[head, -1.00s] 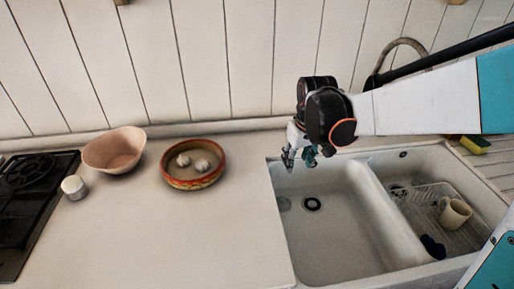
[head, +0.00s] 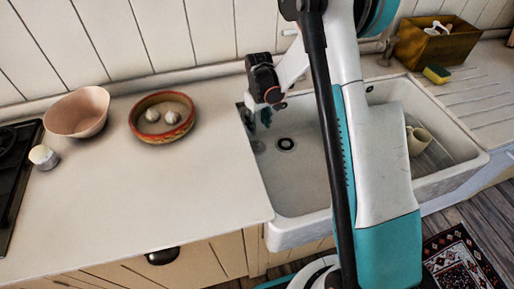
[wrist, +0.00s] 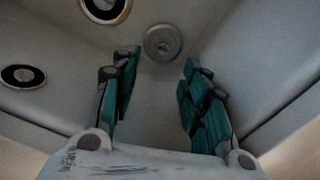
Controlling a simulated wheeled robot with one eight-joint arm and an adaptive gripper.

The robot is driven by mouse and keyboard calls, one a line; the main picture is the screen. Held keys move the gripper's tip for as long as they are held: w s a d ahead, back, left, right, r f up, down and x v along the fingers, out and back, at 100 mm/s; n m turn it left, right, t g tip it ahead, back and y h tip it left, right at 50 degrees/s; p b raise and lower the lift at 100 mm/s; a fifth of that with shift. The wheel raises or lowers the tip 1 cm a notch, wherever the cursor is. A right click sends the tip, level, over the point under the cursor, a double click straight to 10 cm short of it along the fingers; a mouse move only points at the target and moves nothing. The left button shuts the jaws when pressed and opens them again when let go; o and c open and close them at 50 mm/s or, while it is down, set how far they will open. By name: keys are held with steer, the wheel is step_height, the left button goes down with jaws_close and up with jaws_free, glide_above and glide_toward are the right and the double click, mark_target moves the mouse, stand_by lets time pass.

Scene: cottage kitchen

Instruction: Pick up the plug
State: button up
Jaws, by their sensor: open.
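The plug (head: 257,147) is a small grey disc on the sink floor near the left wall, left of the dark-ringed drain (head: 286,144). In the wrist view the plug (wrist: 162,43) shows as a round grey disc with a raised centre, beyond the gap between my fingertips. My gripper (head: 256,121) is at the left back part of the sink, pointing down over the plug. It is open and empty, with teal finger pads apart on either side in the wrist view (wrist: 160,75). The plug is not between the pads.
The sink's left wall and rim (head: 258,185) are close to my gripper. A bowl with garlic-like bulbs (head: 162,117), a pink bowl (head: 77,111) and a small white jar (head: 43,157) stand on the left counter. A mug (head: 419,140) is in the right basin.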

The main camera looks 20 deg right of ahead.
steer(key=b, duration=0.1)
glide_above(257, 142)
steer(key=f, duration=0.4)
steer(key=shift+d+f, duration=0.2)
steer(key=shift+d, duration=0.05)
steer(key=shift+a+f+b, duration=0.15)
steer(key=shift+f+b, duration=0.5)
steer(key=shift+f, duration=0.7)
steer(key=shift+a+f+b, duration=0.15)
steer(key=shift+f+b, duration=0.45)
steer(key=shift+f, duration=0.7)
steer(key=shift+r, duration=0.1)
steer(key=shift+c, duration=0.5)
jaws_close()
